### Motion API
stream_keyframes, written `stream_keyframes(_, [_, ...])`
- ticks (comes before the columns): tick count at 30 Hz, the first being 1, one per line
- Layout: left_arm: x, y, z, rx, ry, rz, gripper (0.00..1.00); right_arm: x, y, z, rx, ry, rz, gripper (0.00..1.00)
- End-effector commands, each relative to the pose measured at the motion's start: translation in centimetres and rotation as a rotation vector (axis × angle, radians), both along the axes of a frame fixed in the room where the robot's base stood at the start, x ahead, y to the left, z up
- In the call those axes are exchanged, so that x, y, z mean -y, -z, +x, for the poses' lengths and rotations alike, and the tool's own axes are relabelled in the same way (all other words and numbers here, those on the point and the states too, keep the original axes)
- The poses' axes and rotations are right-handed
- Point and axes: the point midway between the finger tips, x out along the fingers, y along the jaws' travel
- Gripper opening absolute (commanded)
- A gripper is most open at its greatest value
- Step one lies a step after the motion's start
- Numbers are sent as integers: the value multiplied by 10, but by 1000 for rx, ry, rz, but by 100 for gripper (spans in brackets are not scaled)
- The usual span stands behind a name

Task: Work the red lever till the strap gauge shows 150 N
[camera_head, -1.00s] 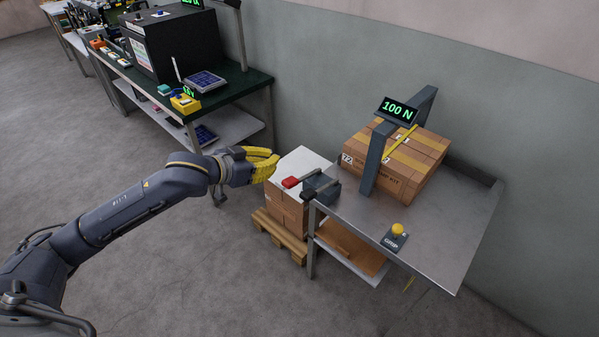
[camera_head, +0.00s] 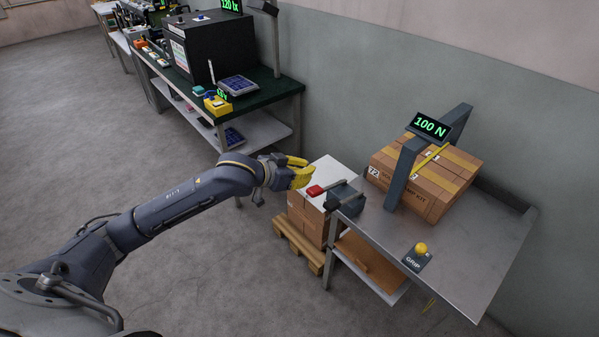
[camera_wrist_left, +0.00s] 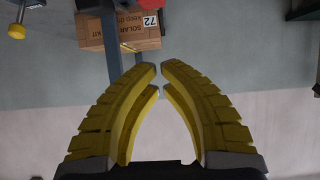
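The red lever (camera_head: 315,190) sticks out to the left from a dark block (camera_head: 345,200) at the left edge of the metal table. The strap gauge (camera_head: 430,126) stands on a grey frame and reads 100 N. A yellow strap (camera_head: 431,160) runs over the cardboard box (camera_head: 440,195) beneath it. My left gripper (camera_head: 308,171) has yellow fingers and hovers just above and left of the red lever; I cannot tell whether it touches. In the left wrist view its fingertips (camera_wrist_left: 159,67) nearly meet, with nothing between them. The right gripper is not in view.
A yellow grip button (camera_head: 421,249) sits at the front of the metal table (camera_head: 480,255). A carton stack (camera_head: 305,220) on a pallet stands beside it. A green-topped bench (camera_head: 265,98) holds a black box and small devices. Open floor lies to the left.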

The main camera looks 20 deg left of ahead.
Motion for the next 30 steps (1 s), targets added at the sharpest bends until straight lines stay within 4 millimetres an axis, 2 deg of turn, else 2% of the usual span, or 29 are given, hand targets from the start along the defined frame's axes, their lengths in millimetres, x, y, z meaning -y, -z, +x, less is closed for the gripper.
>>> stream_keyframes(10, [27,28,47,-1,1,-2,0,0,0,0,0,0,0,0])
stream_keyframes(12, [23,40,42,-3,-1,0,0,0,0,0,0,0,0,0])
stream_keyframes(19, [20,59,37,-1,0,0,0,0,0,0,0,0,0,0])
stream_keyframes(30, [20,66,36,0,0,0,0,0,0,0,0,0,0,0])
